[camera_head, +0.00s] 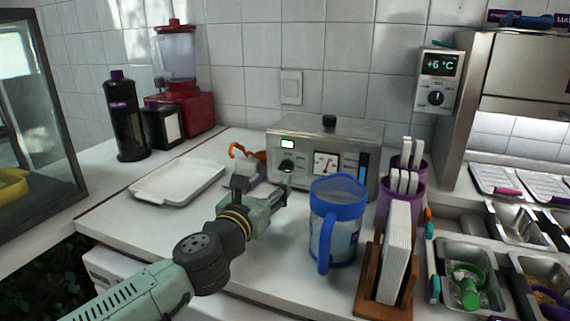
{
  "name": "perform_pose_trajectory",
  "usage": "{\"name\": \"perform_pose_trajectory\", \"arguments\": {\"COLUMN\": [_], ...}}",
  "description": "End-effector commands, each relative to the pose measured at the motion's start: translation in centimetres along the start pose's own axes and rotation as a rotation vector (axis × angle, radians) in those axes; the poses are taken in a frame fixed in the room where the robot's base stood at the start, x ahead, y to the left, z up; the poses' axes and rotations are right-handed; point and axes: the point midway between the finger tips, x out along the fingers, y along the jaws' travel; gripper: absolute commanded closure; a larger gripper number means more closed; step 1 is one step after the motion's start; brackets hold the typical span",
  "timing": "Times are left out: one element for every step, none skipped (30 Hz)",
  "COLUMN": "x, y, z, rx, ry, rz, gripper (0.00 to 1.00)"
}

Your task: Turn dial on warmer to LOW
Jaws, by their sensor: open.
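The warmer (349,138) is a silver metal box with a black lid knob, standing against the tiled wall in the head view. Its front has a lit display, a dark dial (287,167), a gauge (326,165) and a dark-blue strip. The dial's lettering and setting are too small to read. My gripper (272,186) is open, just in front of and slightly left of the dial. Whether it touches the dial or front panel is unclear. Nothing shows between its fingers.
A blue-rimmed pitcher (338,230) stands close to my gripper's right. A white tray (178,182) lies left, with an orange item (247,152) behind my gripper. A wooden holder (383,290) with white cards and purple cups (392,203) stand right. A wall controller (437,80) reads +6 °C.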

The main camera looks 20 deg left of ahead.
Motion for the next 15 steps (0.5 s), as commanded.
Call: {"name": "perform_pose_trajectory", "arguments": {"x": [1.2,1.8,2.6,3.2,3.7,4.5,4.9,5.4,5.9,6.3,6.6,7.0,7.2,7.4,7.6], "y": [-0.1,-0.1,-0.2,-0.1,-0.1,-0.1,-0.2,-0.2,-0.1,-0.1,-0.1,-0.1,-0.1,-0.1,0.0], "z": [0.3,0.3,0.2,0.3,0.3,0.3,0.3,0.2,0.3,0.3,0.3,0.2,0.2,0.2,0.2], "rx": [-0.004,-0.004,-0.004,-0.003,-0.004,-0.004,-0.004,-0.004,-0.003,-0.003,-0.003,-0.003,-0.003,-0.003,-0.002], "ry": [-0.002,-0.002,-0.002,-0.002,-0.002,-0.002,-0.002,-0.002,-0.002,-0.002,-0.002,-0.002,-0.002,-0.002,-0.002], "rz": [-0.005,-0.004,-0.004,-0.003,-0.004,-0.004,-0.004,-0.003,-0.002,-0.002,-0.001,-0.001,-0.002,-0.002,-0.001], "gripper": [0.52,0.52,0.52,0.52,0.52,0.52,0.52,0.52,0.52,0.52,0.52,0.52,0.52,0.52,0.52]}}
